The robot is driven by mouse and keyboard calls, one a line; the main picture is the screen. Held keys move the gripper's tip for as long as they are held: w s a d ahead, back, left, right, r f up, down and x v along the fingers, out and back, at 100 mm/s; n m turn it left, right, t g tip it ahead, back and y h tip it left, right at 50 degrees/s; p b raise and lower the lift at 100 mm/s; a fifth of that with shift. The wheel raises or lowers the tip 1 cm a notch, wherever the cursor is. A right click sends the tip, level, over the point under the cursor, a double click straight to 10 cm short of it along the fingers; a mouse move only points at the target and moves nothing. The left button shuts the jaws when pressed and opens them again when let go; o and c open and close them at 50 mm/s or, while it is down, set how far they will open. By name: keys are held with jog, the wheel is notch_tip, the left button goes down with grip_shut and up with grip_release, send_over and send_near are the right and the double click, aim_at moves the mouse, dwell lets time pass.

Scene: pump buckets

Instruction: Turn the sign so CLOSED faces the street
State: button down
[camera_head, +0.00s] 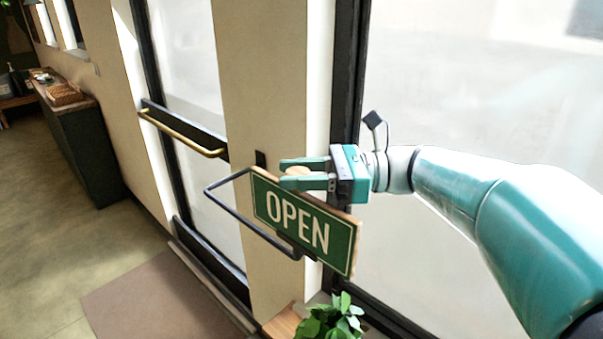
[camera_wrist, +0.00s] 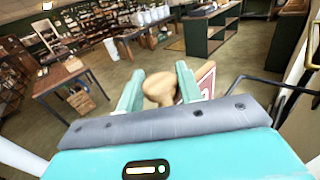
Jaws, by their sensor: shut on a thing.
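The sign (camera_head: 303,222) hangs beside the window, and its green face with OPEN in pale letters is toward the body camera. A pale wooden knob (camera_head: 297,171) stands at the sign's top edge. My gripper (camera_head: 284,173) is shut on this knob, with one finger on each side. In the wrist view the knob (camera_wrist: 158,90) shows between the fingers, and a strip of the sign's other, red face (camera_wrist: 207,82) shows to the right. The lettering on that red face is mostly hidden.
A dark metal bracket (camera_head: 225,212) reaches out from the wall around the sign. A glass door with a brass push bar (camera_head: 180,134) is to the left. A leafy plant (camera_head: 330,318) stands below the sign. The wrist view shows a wooden table (camera_wrist: 62,77) and open floor.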

jog(key=c, duration=1)
grip_release()
jog(key=shift+d, duration=0.1)
jog(key=d, duration=1.3)
jog(key=shift+d, duration=0.25)
jog(key=shift+w, duration=0.1)
